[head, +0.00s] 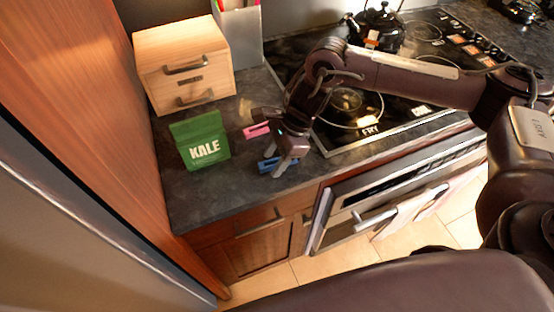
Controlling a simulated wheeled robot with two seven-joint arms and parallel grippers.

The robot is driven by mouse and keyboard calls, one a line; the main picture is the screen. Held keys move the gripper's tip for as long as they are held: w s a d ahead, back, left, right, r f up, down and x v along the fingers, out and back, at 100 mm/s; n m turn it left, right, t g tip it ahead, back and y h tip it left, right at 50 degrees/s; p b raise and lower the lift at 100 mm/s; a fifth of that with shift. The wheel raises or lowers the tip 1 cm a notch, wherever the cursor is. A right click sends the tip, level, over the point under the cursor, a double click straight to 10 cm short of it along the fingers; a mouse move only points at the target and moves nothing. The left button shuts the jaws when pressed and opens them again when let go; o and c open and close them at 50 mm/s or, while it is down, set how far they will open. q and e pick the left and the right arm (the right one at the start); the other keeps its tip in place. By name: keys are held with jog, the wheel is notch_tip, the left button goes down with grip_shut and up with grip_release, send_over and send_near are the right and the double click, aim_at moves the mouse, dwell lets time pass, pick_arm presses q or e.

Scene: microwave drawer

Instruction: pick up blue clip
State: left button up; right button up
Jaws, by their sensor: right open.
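The blue clip (266,165) lies on the dark countertop near its front edge, partly covered by my right gripper. My right gripper (281,167) is open and points down at the clip, with a fingertip over or beside its right part. I cannot tell whether the fingers touch it. A pink clip (256,131) lies farther back on the counter, left of the gripper. My left gripper is not in view.
A green KALE bag (201,141) stands left of the blue clip. Behind are a wooden drawer box (183,62) and a white holder (239,38). The black cooktop (350,104) with a kettle (378,27) lies right. The counter (215,193) is clear in front of the bag.

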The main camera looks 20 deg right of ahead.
jog(key=shift+f, duration=0.1)
dwell(0.4)
grip_shut()
